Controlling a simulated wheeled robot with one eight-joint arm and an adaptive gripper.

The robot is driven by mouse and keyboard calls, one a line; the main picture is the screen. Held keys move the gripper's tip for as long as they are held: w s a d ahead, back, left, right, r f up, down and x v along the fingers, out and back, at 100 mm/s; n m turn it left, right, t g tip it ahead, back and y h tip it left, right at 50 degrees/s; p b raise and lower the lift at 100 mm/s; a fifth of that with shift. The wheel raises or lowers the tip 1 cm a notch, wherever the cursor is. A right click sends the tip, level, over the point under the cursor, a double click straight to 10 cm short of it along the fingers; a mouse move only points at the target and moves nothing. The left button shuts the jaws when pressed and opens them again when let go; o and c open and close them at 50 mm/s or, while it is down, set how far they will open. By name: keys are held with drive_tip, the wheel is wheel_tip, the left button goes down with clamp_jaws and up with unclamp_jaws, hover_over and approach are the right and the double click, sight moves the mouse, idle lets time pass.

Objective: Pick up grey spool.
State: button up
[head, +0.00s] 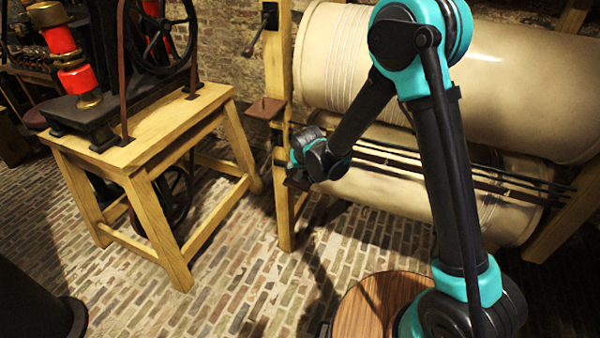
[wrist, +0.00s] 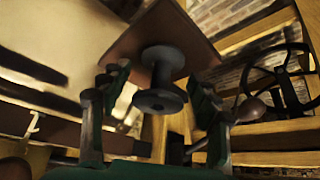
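The grey spool (wrist: 161,78) shows in the wrist view, dark, with two wide flanges and a narrower middle. One flange is against or close to a brown plate (wrist: 150,35); I cannot tell how it is held there. My gripper (wrist: 158,88) is open, with one finger on each side of the spool and small gaps visible. In the head view my gripper (head: 297,180) is beside the wooden post, below a small brown shelf (head: 266,107). I cannot make out the spool in the head view.
A wooden post (head: 281,200) stands close to my gripper. Large beige rollers (head: 380,185) with dark rails are behind my arm. A wooden table (head: 150,140) with a wheeled machine stands at left. The brick floor (head: 230,290) between is clear. A round wooden top (head: 375,305) is in front.

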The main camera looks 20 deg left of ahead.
drive_tip(key=c, duration=0.8)
drive_tip(key=shift+c, duration=0.2)
